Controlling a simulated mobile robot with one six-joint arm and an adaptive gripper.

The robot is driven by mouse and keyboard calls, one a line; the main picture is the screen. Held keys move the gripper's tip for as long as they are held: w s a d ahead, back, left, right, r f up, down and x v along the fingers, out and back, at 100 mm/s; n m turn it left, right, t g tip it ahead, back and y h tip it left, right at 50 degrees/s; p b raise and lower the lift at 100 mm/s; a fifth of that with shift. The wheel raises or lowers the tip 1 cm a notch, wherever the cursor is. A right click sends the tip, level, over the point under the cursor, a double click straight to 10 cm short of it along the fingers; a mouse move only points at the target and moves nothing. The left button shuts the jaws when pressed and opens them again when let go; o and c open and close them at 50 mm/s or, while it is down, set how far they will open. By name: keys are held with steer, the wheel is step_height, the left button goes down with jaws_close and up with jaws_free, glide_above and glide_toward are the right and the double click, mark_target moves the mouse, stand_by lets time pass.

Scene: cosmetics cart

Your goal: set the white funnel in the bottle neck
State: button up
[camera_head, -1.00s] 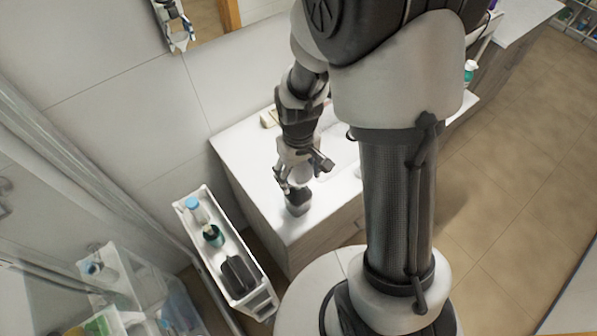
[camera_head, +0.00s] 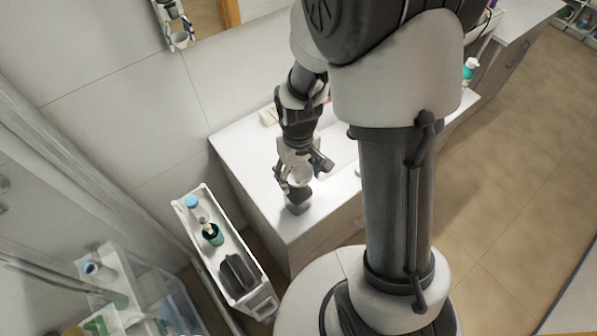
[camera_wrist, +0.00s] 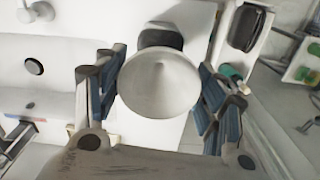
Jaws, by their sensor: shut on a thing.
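The white funnel (camera_wrist: 160,88) fills the middle of the wrist view, its wide round mouth facing the camera. My gripper (camera_wrist: 160,72) is shut on it, with one blue-padded finger at each side. In the head view my gripper (camera_head: 294,181) is low over the near end of the white counter. A dark bottle (camera_head: 298,203) stands there directly below it. The bottle's dark body also shows past the funnel's rim in the wrist view (camera_wrist: 160,38). The funnel's spout and the bottle neck are hidden, so I cannot tell whether they meet.
A narrow white cart (camera_head: 232,238) stands left of the counter, holding a blue-capped bottle (camera_head: 191,203), a green container (camera_head: 213,236) and a black case (camera_head: 238,273). The white counter (camera_head: 250,160) has a sink basin at right. A wall lies behind. Shelves stand lower left.

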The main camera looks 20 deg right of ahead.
stand_by(0.3)
steer(key=o, duration=0.9)
steer(key=shift+r, duration=6)
steer(key=shift+s, duration=0.1)
